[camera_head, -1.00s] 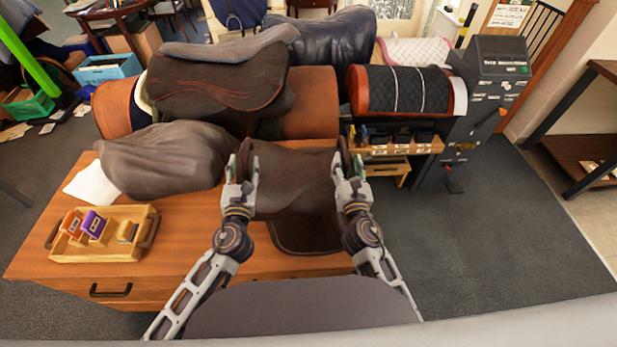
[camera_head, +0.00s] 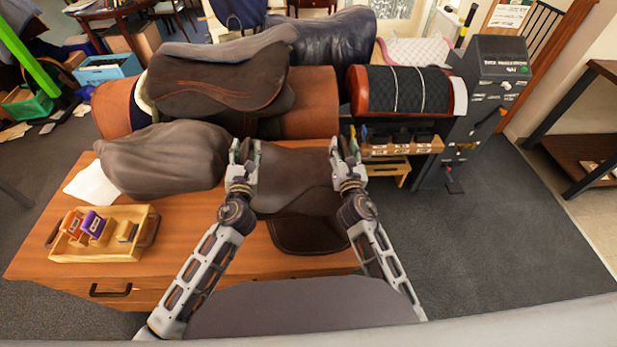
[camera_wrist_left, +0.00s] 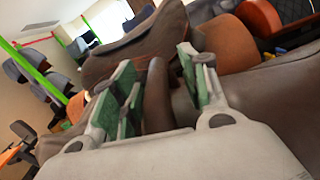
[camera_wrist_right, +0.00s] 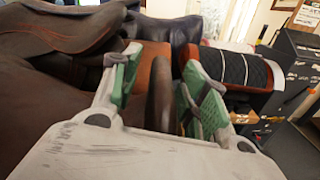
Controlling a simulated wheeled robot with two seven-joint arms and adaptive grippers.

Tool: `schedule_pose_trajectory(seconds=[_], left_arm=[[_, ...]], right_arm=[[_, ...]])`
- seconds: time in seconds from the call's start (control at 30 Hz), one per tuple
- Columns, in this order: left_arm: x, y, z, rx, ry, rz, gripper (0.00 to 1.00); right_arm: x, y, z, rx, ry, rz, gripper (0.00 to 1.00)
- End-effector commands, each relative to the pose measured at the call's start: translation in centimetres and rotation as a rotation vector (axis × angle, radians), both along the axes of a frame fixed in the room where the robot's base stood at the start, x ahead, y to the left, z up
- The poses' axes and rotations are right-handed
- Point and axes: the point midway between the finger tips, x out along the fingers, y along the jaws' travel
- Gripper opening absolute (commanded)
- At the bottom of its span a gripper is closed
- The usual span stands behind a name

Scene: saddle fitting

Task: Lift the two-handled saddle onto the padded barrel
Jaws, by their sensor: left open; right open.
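The brown two-handled saddle (camera_head: 300,190) lies on the wooden table, its flap hanging toward the front edge. My left gripper (camera_head: 244,152) is open at the saddle's left side. In the left wrist view a dark brown handle (camera_wrist_left: 157,95) stands between its green-padded fingers. My right gripper (camera_head: 345,150) is open at the right side. In the right wrist view another brown handle (camera_wrist_right: 160,95) stands between its fingers. The fingers do not visibly clamp either handle. A barrel with black quilted padding and red-brown ends (camera_head: 405,90) stands behind to the right.
A larger tan barrel (camera_head: 315,100) behind the table carries another dark saddle (camera_head: 215,85). A grey-brown covered bulky shape (camera_head: 165,160) lies left of my left gripper. A wooden tray (camera_head: 100,247) sits at the table's front left. Open floor lies to the right.

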Motion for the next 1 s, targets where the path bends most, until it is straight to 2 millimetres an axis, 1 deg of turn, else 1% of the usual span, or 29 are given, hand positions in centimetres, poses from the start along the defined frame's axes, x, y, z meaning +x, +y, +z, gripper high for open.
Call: schedule_pose_trajectory(seconds=[0.27, 0.37, 0.6, 0.63, 1.0], left_arm=[[0.05, 0.0, 0.0, 0.0, 0.0, 0.0, 0.44], [0.04, 0.01, 0.0, 0.0, 0.0, 0.0, 0.33], [0.04, 0.0, 0.0, 0.0, 0.0, 0.0, 0.02], [0.04, 0.0, 0.0, 0.0, 0.0, 0.0, 0.0], [0.03, -0.01, 0.02, 0.0, 0.0, 0.0, 0.0]], right_arm=[[0.04, -0.01, -0.02, 0.0, 0.0, 0.0, 0.44], [0.03, -0.01, -0.03, 0.0, 0.0, 0.0, 0.33], [0.02, -0.01, -0.04, 0.0, 0.001, 0.0, 0.02], [0.02, -0.01, -0.04, 0.0, 0.001, 0.0, 0.0], [0.01, -0.02, -0.07, 0.0, 0.001, 0.0, 0.0]])
